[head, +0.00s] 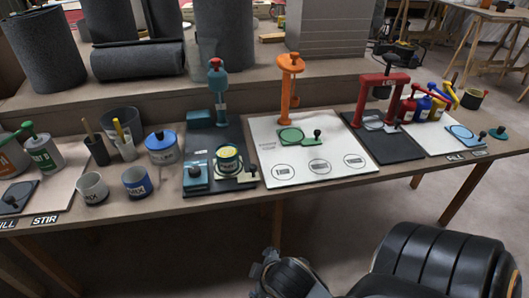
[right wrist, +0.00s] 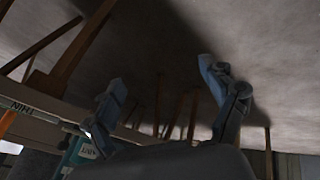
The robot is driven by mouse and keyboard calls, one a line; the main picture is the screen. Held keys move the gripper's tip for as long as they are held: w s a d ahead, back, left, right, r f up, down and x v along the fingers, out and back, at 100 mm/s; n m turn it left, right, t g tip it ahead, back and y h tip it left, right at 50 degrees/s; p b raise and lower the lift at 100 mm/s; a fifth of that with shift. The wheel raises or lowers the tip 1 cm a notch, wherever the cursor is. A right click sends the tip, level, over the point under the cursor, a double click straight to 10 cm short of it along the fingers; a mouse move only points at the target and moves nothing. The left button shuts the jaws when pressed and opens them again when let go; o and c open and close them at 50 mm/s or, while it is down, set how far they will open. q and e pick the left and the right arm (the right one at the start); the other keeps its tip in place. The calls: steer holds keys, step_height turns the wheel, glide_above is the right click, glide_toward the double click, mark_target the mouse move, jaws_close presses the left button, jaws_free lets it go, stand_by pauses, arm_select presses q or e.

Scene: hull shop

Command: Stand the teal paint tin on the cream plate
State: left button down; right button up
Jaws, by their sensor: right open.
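No tin in the head view is clearly teal. My left gripper is not in view.
The bench holds a dark board (head: 205,130) with a teal-topped stand (head: 217,82), a white board (head: 266,167) with an orange stand (head: 290,80), and a red press (head: 384,90). Several tins crowd the left, including a blue-lidded one (head: 162,149). Dark rolls stand behind.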

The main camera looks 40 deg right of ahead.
steer(key=s+a+m+g+y, duration=0.2)
steer(key=s+a+m, duration=0.2)
steer(key=s, duration=0.1)
steer(key=shift+s+a+f, duration=0.15)
steer(key=shift+s+f, duration=0.1)
steer(key=shift+f, duration=0.1)
